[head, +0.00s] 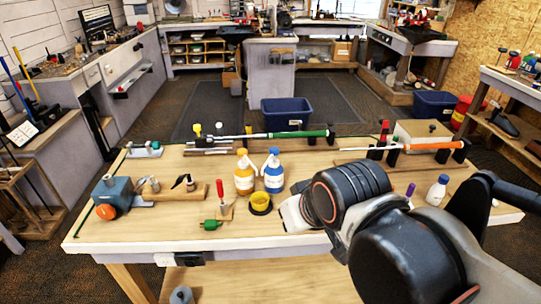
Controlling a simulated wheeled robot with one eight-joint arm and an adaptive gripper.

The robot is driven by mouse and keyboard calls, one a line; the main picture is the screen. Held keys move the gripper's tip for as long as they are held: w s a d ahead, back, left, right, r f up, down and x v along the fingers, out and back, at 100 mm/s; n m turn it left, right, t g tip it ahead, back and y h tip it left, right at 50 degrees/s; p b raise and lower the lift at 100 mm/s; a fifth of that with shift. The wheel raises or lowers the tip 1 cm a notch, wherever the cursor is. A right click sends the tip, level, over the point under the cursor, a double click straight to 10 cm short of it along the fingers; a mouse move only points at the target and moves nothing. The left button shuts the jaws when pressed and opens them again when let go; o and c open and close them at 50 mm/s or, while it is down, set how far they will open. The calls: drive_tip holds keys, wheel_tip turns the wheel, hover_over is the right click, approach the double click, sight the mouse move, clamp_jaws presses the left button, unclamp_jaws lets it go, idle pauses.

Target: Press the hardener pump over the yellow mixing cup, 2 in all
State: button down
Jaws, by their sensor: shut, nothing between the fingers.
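Two pump bottles stand side by side near the middle of the table in the head view. One is an orange-yellow bottle (243,179) and the other is a blue and white bottle (273,178). I cannot make out my gripper's fingers; the arm hides that area.
A green-shafted club (285,134) and an orange-gripped club (405,147) lie on supports at the back. A red-handled tool (221,192) and a green piece (210,224) are left of the cup. A white bottle (437,190) stands right. The front left tabletop is fairly clear.

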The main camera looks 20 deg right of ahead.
drive_tip(key=shift+r, duration=0.1)
idle(0.7)
drive_tip(key=w+d+r+n+y+p, duration=0.1)
drive_tip(key=w+d+r+n+p, duration=0.2)
drive_tip(key=w+r+n+p, duration=0.7)
drive_tip(key=n+t+y+p, duration=0.1)
drive_tip(key=n+y+p, duration=0.25)
drive_tip(key=p, duration=0.35)
hover_over(272, 150)
drive_tip(key=f, duration=0.2)
drive_tip(key=shift+s+r+h, duration=0.1)
drive_tip(key=shift+r+h, duration=0.05)
drive_tip(key=shift+h, duration=0.2)
drive_tip(key=shift+f+b, duration=3.2)
drive_tip(key=shift+f, duration=1.2)
drive_tip(key=shift+f+b, duration=0.4)
drive_tip(key=shift+b, duration=0.1)
